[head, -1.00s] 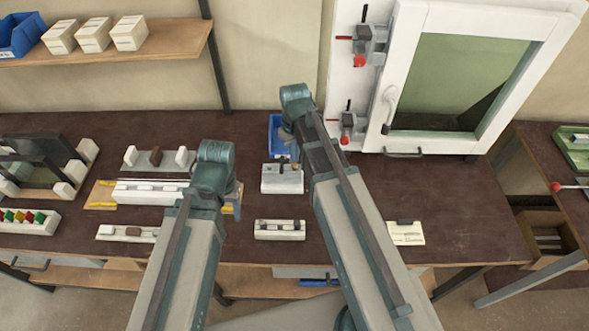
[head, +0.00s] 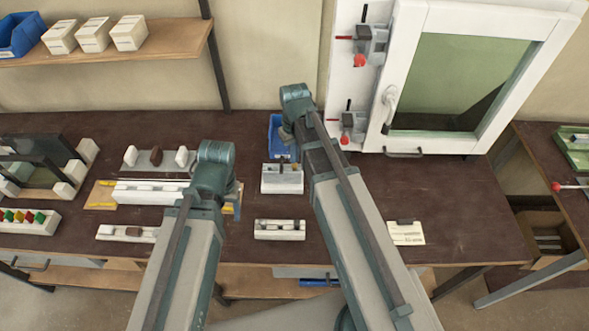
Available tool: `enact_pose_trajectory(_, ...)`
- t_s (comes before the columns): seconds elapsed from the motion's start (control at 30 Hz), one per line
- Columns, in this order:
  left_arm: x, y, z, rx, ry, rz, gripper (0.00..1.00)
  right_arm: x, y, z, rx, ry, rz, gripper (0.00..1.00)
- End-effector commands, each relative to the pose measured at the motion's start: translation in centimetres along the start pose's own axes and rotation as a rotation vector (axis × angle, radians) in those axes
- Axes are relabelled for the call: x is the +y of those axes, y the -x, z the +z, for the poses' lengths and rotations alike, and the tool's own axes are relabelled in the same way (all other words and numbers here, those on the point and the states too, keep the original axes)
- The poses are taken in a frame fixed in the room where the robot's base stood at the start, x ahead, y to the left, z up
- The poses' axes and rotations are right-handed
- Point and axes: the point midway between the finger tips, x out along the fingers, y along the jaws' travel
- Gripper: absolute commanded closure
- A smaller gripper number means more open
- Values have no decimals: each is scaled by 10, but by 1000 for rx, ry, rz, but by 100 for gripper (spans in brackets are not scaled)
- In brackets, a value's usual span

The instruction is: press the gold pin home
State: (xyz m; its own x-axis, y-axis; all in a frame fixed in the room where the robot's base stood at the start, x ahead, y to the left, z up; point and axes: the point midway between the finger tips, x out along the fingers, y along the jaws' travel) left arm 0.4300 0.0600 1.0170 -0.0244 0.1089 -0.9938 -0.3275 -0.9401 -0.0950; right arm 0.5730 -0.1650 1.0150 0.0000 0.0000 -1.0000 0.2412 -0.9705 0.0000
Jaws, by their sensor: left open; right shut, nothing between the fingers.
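A gold pin cannot be made out for certain at this size. A pale block (head: 282,180) with small dark parts on top stands near the middle of the bench, just below my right gripper in the head view. My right gripper (head: 287,134) is shut and empty, partly hidden by its own arm. My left gripper (head: 237,196) is open and empty, over the right end of a long white profile (head: 150,191) on a wooden board; its wrist hides most of it. A second pale block (head: 280,229) with small parts lies nearer the front edge.
A blue bin (head: 277,138) stands behind the pale block, partly covered by my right arm. A white window frame (head: 408,90) with red-knobbed clamps (head: 354,125) rises at the back right. A white card (head: 406,233) lies at the front right. The bench between card and window is clear.

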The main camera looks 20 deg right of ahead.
Motion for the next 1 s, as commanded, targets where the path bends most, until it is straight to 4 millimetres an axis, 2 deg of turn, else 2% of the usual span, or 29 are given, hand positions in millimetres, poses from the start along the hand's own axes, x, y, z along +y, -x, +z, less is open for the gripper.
enact_pose_trajectory(0.33, 1, -12, -1, 0, 0, 0, 41, 0, -12, 0, 0, 0, 0, 100)
enact_pose_trajectory(1.0, 2, -16, -1, 0, 0, 0, 41, 0, -16, 0, 0, 0, 0, 100)
